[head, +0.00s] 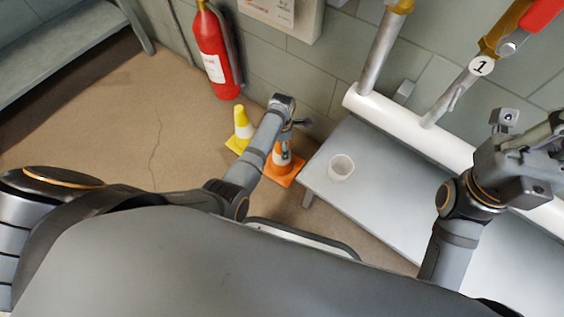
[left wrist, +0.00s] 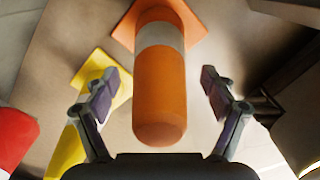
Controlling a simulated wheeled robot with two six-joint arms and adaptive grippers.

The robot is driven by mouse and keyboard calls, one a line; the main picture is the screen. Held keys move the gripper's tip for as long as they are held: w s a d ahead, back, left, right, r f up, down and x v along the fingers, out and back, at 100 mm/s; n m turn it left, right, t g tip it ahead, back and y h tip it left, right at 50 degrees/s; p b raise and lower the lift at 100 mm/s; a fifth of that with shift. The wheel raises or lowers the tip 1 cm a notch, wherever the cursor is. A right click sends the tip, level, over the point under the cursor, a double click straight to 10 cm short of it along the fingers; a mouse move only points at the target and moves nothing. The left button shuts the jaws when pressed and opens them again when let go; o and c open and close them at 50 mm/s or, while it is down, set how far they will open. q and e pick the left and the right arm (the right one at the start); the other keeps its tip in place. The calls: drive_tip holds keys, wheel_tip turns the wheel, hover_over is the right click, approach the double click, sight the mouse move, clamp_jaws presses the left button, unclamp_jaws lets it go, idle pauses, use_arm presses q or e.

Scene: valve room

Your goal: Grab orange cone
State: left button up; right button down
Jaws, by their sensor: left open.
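The orange cone (head: 281,171) with a white band stands on the floor beside the grey bench, partly hidden by my left arm in the head view. In the left wrist view the orange cone (left wrist: 160,95) lies between the two spread fingers of my left gripper (left wrist: 160,88), its rounded tip towards the palm. Gaps show on both sides, so the fingers look clear of it. My left gripper is open; in the head view only its wrist and part of it show above the cone. My right gripper (head: 515,165) is over the bench at the right; its finger opening is unclear.
A yellow cone (head: 241,127) stands close to the orange one, also in the left wrist view (left wrist: 68,150). A red extinguisher (head: 212,60) is by the wall. Floor at left is clear.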

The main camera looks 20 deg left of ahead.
use_arm(q)
drive_tip(key=shift+f, duration=0.15)
drive_tip(key=shift+c, duration=0.4)
clamp_jaws()
